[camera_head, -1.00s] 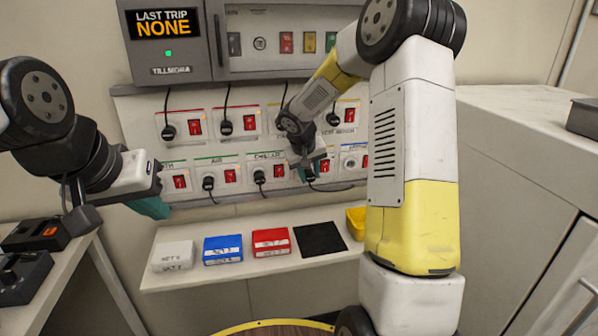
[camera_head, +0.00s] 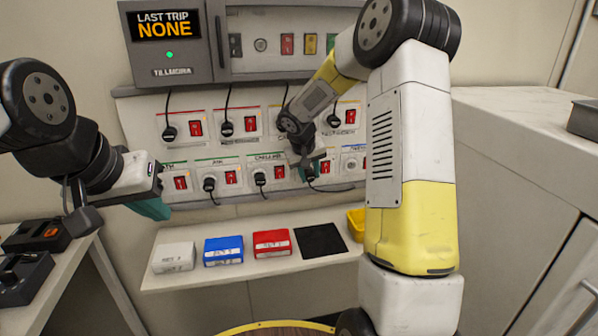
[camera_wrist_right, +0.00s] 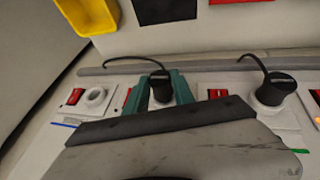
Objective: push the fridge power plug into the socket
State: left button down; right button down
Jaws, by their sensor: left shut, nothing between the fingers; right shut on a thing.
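My right gripper (camera_head: 309,170) is at the lower row of wall sockets, shut on a black plug (camera_wrist_right: 162,88) whose cable runs off to the left in the right wrist view. Its teal fingers (camera_wrist_right: 182,90) stand on both sides of the plug, close to the panel. The plug's front and the socket under it are hidden, so I cannot tell how deep it sits. The label of that socket is covered by my gripper. My left gripper (camera_head: 154,208) is shut and empty at the left, in front of the panel.
Other black plugs (camera_head: 260,178) sit in neighbouring sockets beside red switches (camera_head: 231,177). An empty round socket (camera_wrist_right: 95,97) is beside the held plug. Below is a shelf with white, blue (camera_head: 223,250) and red (camera_head: 271,243) boxes, a black mat (camera_head: 320,241) and a yellow bin (camera_head: 356,222).

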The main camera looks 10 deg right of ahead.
jog(key=shift+w, duration=0.5)
dwell(0.4)
jog(key=c, duration=1)
grip_release()
jog(key=v, duration=0.8)
